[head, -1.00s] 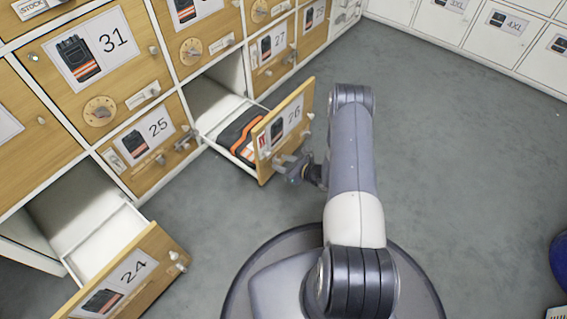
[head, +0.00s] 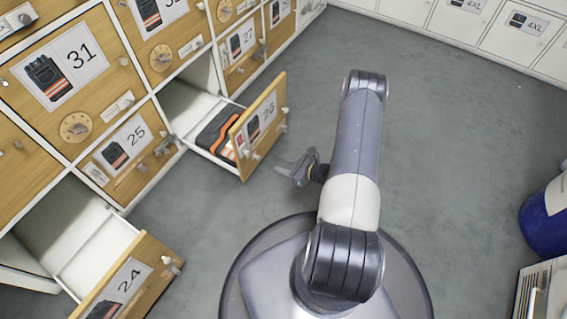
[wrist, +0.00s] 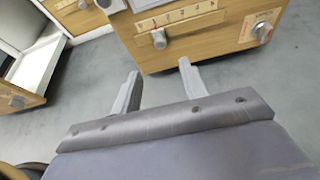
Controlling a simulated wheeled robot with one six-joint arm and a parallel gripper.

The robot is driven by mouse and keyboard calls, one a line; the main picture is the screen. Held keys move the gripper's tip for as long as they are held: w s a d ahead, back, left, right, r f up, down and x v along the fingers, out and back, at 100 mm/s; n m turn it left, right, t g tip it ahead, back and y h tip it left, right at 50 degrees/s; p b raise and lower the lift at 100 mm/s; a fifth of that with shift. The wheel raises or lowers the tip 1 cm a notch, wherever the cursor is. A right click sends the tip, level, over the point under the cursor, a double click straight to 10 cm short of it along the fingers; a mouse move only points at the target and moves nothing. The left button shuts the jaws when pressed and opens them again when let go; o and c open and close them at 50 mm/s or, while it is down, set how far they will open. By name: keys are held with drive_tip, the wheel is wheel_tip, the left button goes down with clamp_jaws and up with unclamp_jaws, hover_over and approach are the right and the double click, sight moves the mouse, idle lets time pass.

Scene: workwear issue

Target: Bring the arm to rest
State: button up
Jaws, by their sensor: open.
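My gripper (head: 290,168) is open and empty, its two fingers spread above the floor. It hangs just right of the front of drawer 26 (head: 262,118), clear of it in the head view. In the wrist view both fingers (wrist: 158,92) show with nothing between them, and a wooden drawer front with a numbered slider (wrist: 180,30) lies beyond them. My arm is bent over my round base, its elbow raised. Drawer 26 stands pulled out, with dark and orange workwear (head: 217,132) inside.
Drawer 24 (head: 125,285) stands open and looks empty at the lower left. Drawers 25 (head: 128,145) and 31 (head: 60,68) are shut. White lockers (head: 515,40) line the back. A blue rounded object (head: 543,222) stands at the right. The grey floor right of my arm is clear.

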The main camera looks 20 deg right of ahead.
sight(259, 159)
drive_tip(key=b+x, duration=0.4)
drive_tip(key=x, duration=0.7)
drive_tip(key=shift+s+a+r, duration=0.1)
drive_tip(key=shift+a, duration=0.05)
drive_tip(key=shift+s+a, duration=0.1)
drive_tip(key=shift+s, duration=0.05)
